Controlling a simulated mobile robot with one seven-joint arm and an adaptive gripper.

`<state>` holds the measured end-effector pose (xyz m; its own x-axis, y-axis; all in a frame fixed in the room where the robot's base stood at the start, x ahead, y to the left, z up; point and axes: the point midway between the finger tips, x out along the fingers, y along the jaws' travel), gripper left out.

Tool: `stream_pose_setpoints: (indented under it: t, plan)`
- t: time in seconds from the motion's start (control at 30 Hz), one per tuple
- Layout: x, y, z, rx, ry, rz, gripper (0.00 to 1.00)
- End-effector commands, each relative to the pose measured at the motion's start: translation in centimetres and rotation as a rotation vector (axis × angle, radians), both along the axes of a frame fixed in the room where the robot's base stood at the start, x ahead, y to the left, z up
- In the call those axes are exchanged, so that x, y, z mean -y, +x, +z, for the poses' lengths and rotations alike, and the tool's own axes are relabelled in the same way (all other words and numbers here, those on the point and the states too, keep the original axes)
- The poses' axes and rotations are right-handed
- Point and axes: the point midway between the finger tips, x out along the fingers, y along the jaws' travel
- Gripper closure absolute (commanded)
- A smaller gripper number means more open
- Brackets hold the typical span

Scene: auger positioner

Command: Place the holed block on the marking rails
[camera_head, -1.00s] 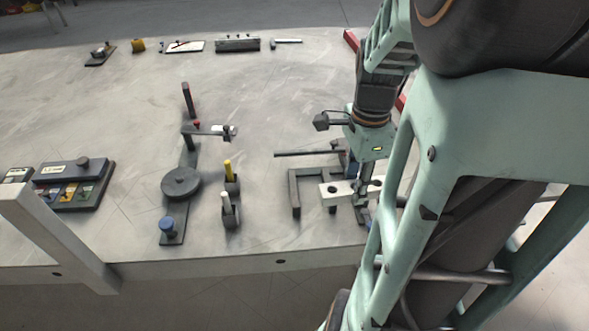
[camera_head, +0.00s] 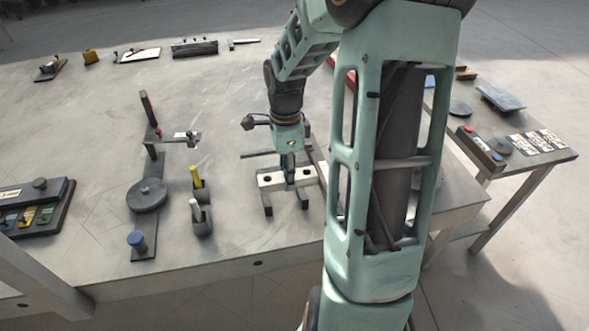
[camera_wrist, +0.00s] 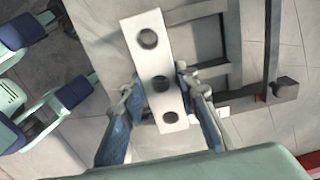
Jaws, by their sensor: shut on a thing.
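The holed block (camera_wrist: 151,60) is a long white bar with three dark round holes, seen from above in the wrist view. My gripper (camera_wrist: 158,88) is shut on it near its middle, with a blue-padded finger on each side. In the head view the block (camera_head: 270,180) lies crosswise over the dark grey marking rails (camera_head: 267,204), whose front ends stick out below it. My gripper (camera_head: 289,182) hides the block's middle there. I cannot tell whether the block touches the rails. The wrist view shows the rails' frame (camera_wrist: 234,45) right of the block.
Yellow-handled and white-handled tools stand in holders (camera_head: 202,220) left of the rails. A positioner with a round disc (camera_head: 147,195) stands farther left. The table's front edge (camera_head: 258,263) is close below. A second table (camera_head: 520,150) stands at the right.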

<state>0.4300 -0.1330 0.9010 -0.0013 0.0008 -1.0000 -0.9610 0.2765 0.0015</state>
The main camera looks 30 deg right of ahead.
Motion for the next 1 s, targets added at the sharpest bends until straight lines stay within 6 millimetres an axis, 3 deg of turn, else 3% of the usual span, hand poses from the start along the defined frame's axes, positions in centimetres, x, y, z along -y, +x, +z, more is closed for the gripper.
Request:
stream_pose_setpoints:
  t: [0.43, 0.63, 1.0]
  plan:
    - [-0.5, 1.9, -2.1, 0.003, -0.001, 0.002, 1.00]
    - [-0.4, 1.8, -4.8, 0.002, -0.001, 0.001, 1.00]
    - [-0.4, 1.8, -5.2, 0.004, -0.002, 0.001, 1.00]
